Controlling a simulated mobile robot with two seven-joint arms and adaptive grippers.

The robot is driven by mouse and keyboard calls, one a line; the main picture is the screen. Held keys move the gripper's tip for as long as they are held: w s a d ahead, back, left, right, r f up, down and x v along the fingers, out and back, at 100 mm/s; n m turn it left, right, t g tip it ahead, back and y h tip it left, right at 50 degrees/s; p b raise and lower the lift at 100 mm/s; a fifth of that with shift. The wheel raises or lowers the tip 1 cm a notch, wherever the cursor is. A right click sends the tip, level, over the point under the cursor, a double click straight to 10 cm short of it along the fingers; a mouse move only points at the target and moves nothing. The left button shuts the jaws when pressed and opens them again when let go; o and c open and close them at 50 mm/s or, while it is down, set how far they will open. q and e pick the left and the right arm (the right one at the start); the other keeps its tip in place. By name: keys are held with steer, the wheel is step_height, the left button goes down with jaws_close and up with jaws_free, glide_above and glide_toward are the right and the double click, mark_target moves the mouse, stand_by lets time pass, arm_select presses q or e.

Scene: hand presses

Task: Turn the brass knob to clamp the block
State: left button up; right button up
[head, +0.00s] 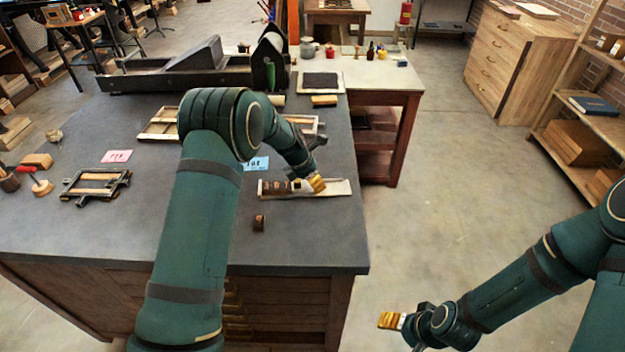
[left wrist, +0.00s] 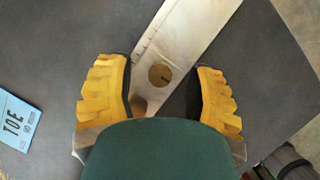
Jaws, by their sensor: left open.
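The brass knob (left wrist: 160,75) is a round disc with a dark slot, on a long pale metal tool (left wrist: 198,22). In the left wrist view it lies between the two yellow fingers of my left gripper, with a gap on each side. In the head view my left gripper (head: 310,185) is over the tool (head: 338,188), which lies near the table's right edge; the knob cannot be made out there. Dark brown pieces (head: 274,187) show at the tool's left end. My right gripper (head: 392,321) is off the table at the lower right; its opening is unclear.
A small brown block (head: 259,223) stands near the front edge of the dark table (head: 310,242). A blue card (head: 256,164) lies behind the tool. A framed piece (head: 96,186) and a pink card (head: 116,156) lie left. A large press (head: 180,75) stands at the back.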

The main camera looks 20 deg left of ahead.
arm_select(q)
jaws_close()
steer(key=shift+m, duration=0.4)
steer(key=m+g, duration=0.1)
steer(key=m, duration=0.1)
steer(key=m+g+h, duration=0.1)
steer(key=m, duration=0.2)
steer(key=shift+a+h, duration=0.1)
steer(key=shift+h, duration=0.2)
steer(key=m+g, duration=0.1)
steer(key=m, duration=0.2)
steer(key=m+g, duration=0.1)
steer(key=m, duration=0.2)
steer(key=shift+w+f, duration=0.1)
stand_by(0.4)
jaws_free()
